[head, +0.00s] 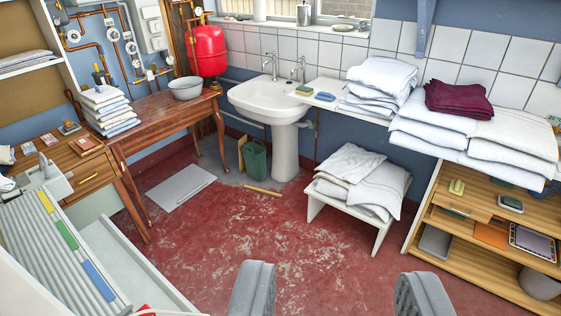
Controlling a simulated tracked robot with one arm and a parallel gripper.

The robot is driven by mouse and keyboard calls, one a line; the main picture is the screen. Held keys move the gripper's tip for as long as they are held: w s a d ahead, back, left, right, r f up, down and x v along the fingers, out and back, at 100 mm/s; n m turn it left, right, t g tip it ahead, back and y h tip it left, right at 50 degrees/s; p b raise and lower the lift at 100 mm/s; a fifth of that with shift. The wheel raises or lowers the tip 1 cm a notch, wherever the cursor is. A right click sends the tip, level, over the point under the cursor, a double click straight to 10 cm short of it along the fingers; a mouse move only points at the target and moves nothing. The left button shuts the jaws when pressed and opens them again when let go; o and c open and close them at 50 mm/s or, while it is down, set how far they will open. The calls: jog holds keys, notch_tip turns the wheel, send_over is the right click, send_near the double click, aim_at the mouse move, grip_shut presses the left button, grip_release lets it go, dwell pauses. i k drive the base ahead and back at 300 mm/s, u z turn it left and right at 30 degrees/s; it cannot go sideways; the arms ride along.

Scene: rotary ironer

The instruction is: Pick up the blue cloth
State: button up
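My gripper (338,270) shows at the bottom of the head view. Its two grey fingers are wide apart with only red floor between them. A small flat blue item (325,97) lies on the white ledge right of the sink, beside a small green item (304,90). It may be a folded cloth or a sponge; it is too small to tell. A blue strip (98,281) lies on the slatted ironer (62,262) at the lower left, in line with a green and a yellow one; I cannot tell if it is cloth. My gripper touches none of these.
White folded linen lies on a low stool (315,205) and along the ledge, with a dark red cloth (458,100) on top. A sink (265,98) stands at the back, a wooden table (165,120) left of it. A grey board (181,187) lies on the otherwise largely clear floor.

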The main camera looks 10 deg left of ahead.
aim_at(321, 96)
jog(key=u, duration=0.2)
jog(key=i, duration=1.6)
jog(key=u, duration=0.5)
jog(key=i, duration=2.25)
jog(key=u, duration=1.05)
